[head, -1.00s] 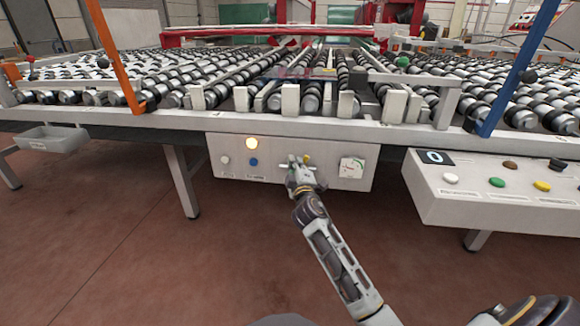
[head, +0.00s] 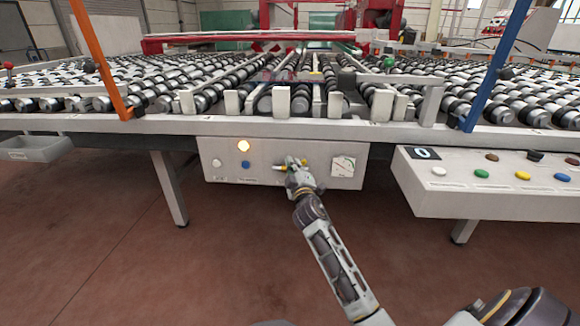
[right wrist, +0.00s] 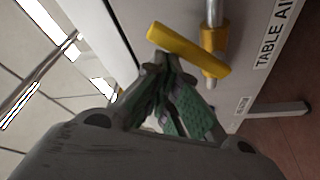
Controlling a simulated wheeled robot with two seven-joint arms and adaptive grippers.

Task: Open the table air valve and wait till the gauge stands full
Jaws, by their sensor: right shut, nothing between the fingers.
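The air valve's yellow lever (right wrist: 188,50) shows in the right wrist view, lying crosswise to a metal pipe (right wrist: 214,12) with a yellow fitting (right wrist: 214,45). My right gripper (right wrist: 165,68) is shut and empty, its fingertips right by the lever's edge; whether they touch is unclear. In the head view my right gripper (head: 291,163) is at the front of the white valve panel (head: 230,174) and hides most of the valve. The gauge (head: 343,167) is on the panel just right of it; its needle is too small to read surely. My left gripper is out of view.
A control box (head: 480,196) with coloured buttons juts out at right. The roller table (head: 120,124) is above; the floor in front is clear.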

